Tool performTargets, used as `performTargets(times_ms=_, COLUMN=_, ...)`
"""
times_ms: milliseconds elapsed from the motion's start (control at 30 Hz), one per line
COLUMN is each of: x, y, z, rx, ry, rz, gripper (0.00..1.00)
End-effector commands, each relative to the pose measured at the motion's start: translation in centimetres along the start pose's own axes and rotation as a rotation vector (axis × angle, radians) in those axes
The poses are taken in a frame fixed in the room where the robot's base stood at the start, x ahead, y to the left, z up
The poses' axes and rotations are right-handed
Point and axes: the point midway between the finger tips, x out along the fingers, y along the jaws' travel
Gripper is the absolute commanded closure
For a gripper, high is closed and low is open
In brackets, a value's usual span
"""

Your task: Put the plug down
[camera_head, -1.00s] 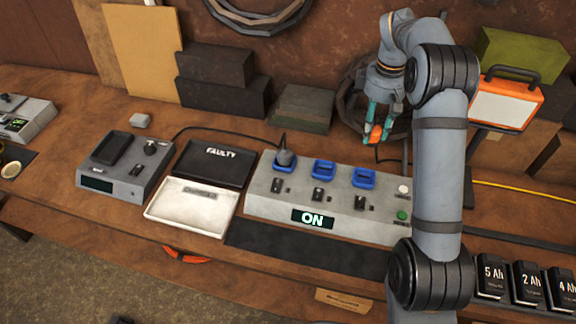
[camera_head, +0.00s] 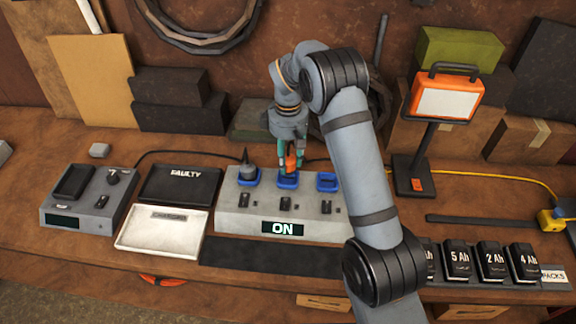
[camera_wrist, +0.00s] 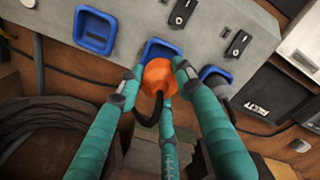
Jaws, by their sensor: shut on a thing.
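My gripper (camera_head: 290,163) is shut on an orange plug (camera_wrist: 160,76) with a dark cord. The plug is over the middle blue socket (camera_head: 288,183) of the grey power strip (camera_head: 320,226). In the wrist view that blue socket (camera_wrist: 158,47) shows partly behind the plug. I cannot tell whether the plug is in the socket or just above it. The strip's display reads ON. A dark plug (camera_head: 246,172) stands in the left blue socket. The right blue socket (camera_head: 328,181) is empty.
A charger (camera_head: 88,206), a black tray marked FAULTY (camera_head: 180,188) and a white tray (camera_head: 160,238) are left of the strip. An orange lamp (camera_head: 447,97) stands to the right. Several battery packs (camera_head: 491,262) sit at the front right. A yellow cord (camera_head: 500,176) runs behind.

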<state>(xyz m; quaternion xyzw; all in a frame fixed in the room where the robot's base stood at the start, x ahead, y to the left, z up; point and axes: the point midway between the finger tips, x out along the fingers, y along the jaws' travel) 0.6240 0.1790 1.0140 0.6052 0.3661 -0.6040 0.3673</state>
Motion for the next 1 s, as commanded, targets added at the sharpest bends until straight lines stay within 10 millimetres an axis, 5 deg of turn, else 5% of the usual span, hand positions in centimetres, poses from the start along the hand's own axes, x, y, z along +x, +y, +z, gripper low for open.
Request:
performTargets(times_ms=300, x=3.7, y=-0.1, z=0.0, rx=0.001, ry=-0.002, rz=-0.003, gripper=0.93)
performTargets(times_ms=833, x=4.9, y=-0.1, z=0.0, rx=0.001, ry=0.0, rz=-0.001, gripper=0.93)
performTargets(times_ms=867, x=4.7, y=-0.1, z=0.0, rx=0.001, ry=0.0, rz=-0.001, gripper=0.63)
performTargets(times_ms=1000, x=4.7, y=-0.1, z=0.0, rx=0.001, ry=-0.001, rz=-0.001, gripper=0.55)
